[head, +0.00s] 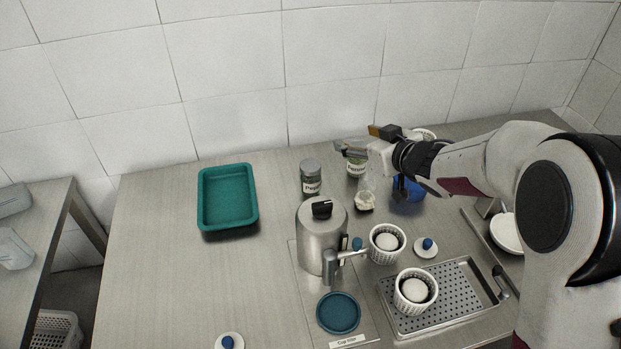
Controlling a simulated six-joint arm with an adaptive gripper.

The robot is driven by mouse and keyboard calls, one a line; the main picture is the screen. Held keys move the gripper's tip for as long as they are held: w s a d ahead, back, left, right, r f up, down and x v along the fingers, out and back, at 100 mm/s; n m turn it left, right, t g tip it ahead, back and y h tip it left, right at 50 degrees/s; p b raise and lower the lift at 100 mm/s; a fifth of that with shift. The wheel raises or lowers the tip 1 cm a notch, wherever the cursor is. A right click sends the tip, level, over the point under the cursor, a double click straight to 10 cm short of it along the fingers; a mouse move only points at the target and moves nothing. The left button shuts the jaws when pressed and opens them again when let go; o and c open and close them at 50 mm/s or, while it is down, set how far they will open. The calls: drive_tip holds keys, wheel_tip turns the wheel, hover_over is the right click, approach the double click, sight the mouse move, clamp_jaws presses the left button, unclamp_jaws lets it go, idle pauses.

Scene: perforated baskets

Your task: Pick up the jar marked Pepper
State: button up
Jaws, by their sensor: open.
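Two grey-lidded jars with white labels and green contents stand near the back of the counter. The left jar (311,178) is upright and clear of my gripper. The right jar (355,167) is partly covered by my gripper (358,160). The print on both labels is small, and I cannot read for certain which one says Pepper. My gripper is open, reaching in from the right, with its fingers around or just in front of the right jar. I cannot tell whether they touch it.
A steel dispenser (313,240) stands in front of the jars. White perforated baskets (384,257) holding white round items stand to its right, one on a drip tray (456,290). A small pale item (364,203) and a blue object (408,190) lie near my gripper. A green tray (228,228) is left.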

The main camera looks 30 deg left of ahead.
sight(318, 181)
drive_tip(key=s+a+f+g, duration=0.1)
drive_tip(key=a+f, duration=0.1)
drive_tip(key=s+a+f+n+g+y, duration=0.1)
drive_tip(key=s+a+f, duration=0.1)
drive_tip(key=a, duration=0.1)
drive_tip(key=s+a+f+n+g+y, duration=0.1)
drive_tip(key=s+a+f, duration=0.1)
drive_tip(key=shift+a, duration=0.4)
drive_tip(key=shift+f, duration=0.1)
drive_tip(key=shift+f, duration=1.65)
drive_tip(key=shift+f, duration=0.4)
wheel_tip(318, 181, down, 3)
drive_tip(key=shift+r, duration=0.15)
drive_tip(key=shift+x, duration=0.85)
drive_tip(key=shift+w+a+f, duration=0.1)
drive_tip(key=shift+a+f, duration=0.15)
drive_tip(key=shift+a, duration=0.35)
